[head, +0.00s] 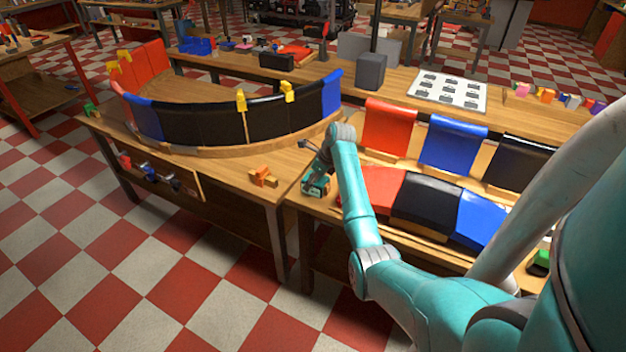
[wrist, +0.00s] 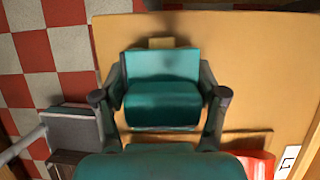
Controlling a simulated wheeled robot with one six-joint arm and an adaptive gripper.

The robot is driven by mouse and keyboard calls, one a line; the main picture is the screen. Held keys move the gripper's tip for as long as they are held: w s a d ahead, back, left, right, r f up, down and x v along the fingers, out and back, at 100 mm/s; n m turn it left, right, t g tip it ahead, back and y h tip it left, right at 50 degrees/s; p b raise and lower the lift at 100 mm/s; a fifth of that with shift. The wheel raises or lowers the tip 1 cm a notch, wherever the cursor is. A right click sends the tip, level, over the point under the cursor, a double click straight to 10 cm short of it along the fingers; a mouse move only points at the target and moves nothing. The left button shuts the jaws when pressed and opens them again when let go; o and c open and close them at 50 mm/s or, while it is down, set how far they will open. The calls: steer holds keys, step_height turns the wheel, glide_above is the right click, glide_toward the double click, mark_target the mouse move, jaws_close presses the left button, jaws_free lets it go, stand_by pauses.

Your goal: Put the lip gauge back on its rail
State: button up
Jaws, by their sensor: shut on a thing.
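My gripper (wrist: 162,85) is shut on a teal block with a bright flat face and a darker rounded lower part; this appears to be the lip gauge (wrist: 163,98). Its sides fit between the two dark fingers. A small tan piece (wrist: 160,43) shows just past its far edge; I cannot tell whether it is part of it. In the head view my gripper (head: 317,184) is low at the left end of the right bench, beside the gap to the curved-panel table. I cannot pick out the rail for certain, nor tell whether the gauge touches the wood.
Red, black and blue padded panels (head: 425,208) lie right of my gripper. A curved black wall (head: 200,122) with yellow clips (head: 241,100) stands on the left table. An orange piece (head: 263,177) lies near that table's corner. Bare wood (wrist: 265,75) shows beyond the gauge.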

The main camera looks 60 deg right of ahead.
mark_target(326, 182)
steer(key=o, duration=1.4)
steer(key=shift+f, duration=0.1)
steer(key=v, duration=1.2)
